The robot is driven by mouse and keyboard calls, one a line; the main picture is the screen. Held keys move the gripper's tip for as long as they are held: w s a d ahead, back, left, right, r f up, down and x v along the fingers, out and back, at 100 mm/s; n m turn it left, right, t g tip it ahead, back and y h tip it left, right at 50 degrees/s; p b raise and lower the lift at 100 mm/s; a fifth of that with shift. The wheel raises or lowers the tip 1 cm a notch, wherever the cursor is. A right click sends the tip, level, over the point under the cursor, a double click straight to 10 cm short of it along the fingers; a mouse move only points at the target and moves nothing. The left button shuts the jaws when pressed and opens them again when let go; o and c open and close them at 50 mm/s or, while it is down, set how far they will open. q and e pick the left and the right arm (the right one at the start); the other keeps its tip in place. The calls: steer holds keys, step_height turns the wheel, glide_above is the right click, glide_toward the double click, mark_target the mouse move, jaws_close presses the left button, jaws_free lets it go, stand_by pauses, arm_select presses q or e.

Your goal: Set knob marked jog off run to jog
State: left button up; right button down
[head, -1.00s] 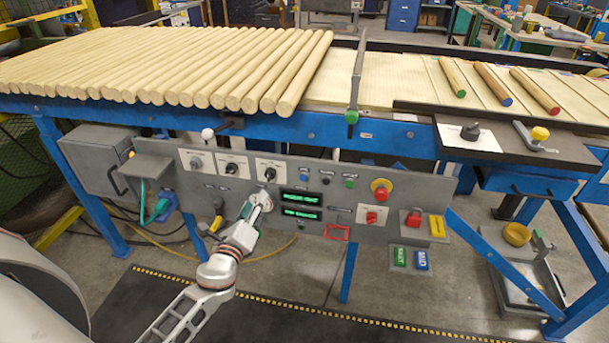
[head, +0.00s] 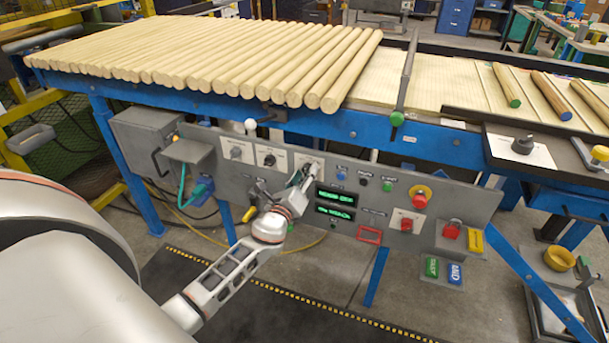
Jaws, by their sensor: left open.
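The grey control panel (head: 345,180) on the front of the blue line frame carries a row of three knobs on white plates. The left knob (head: 236,152) and the middle knob (head: 269,159) show clearly. The right plate (head: 309,160) is partly covered by my left gripper, which hides most of its knob. The lettering is too small to read, so I cannot tell which knob is marked jog off run. My left gripper (head: 305,173) is open, with its fingertips at the right knob; contact cannot be made out. My right gripper is not in view.
Green displays (head: 336,198), small buttons, a red-and-yellow stop button (head: 421,195) and a red switch (head: 406,223) lie right of the gripper. A white ball-topped lever (head: 251,126) stands above the panel. Wooden rods (head: 210,60) lie on top.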

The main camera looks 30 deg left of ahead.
arm_select(q)
steer(key=shift+c, duration=1.4)
steer(key=c, duration=0.8)
steer(key=shift+f+n, duration=0.1)
steer(key=shift+n, duration=0.2)
steer(key=shift+n+b, duration=0.3)
steer(key=shift+n, duration=0.2)
steer(key=shift+n+b, duration=0.3)
steer(key=shift+n, duration=0.9)
steer(key=n, duration=0.4)
steer(key=shift+n, duration=0.4)
